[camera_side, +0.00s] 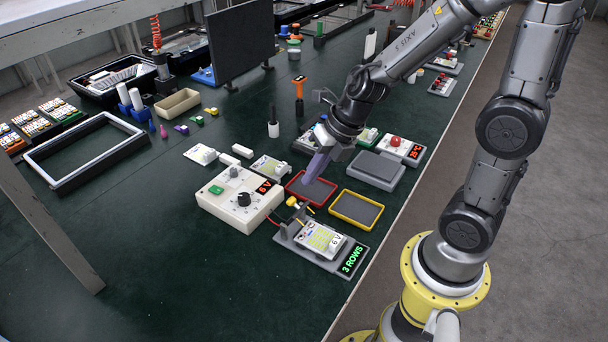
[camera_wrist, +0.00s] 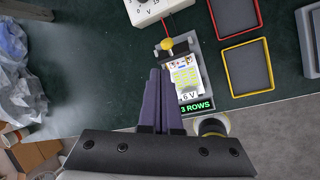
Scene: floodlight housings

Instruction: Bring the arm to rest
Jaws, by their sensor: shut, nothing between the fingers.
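My gripper (camera_side: 309,181) has purple fingers pointing down, over the red-rimmed tray (camera_side: 290,187) in the side view. In the wrist view my gripper (camera_wrist: 160,74) has its fingers together with nothing between them, just left of the LED board. That board (camera_side: 320,239), marked 6 V, sits in a grey fixture with a green "3 ROWS" display (camera_side: 352,258). The board also shows in the wrist view (camera_wrist: 186,74). A yellow clamp knob (camera_wrist: 167,44) is at the fixture's end. My gripper appears raised above the bench and apart from these things.
A white power supply (camera_side: 240,198) with a red display stands left of the fixture. An empty yellow-rimmed tray (camera_side: 356,209) lies to its right. A grey block (camera_side: 376,170) and a unit with a red button (camera_side: 396,143) are behind. The green bench (camera_side: 150,250) is clear at front left.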

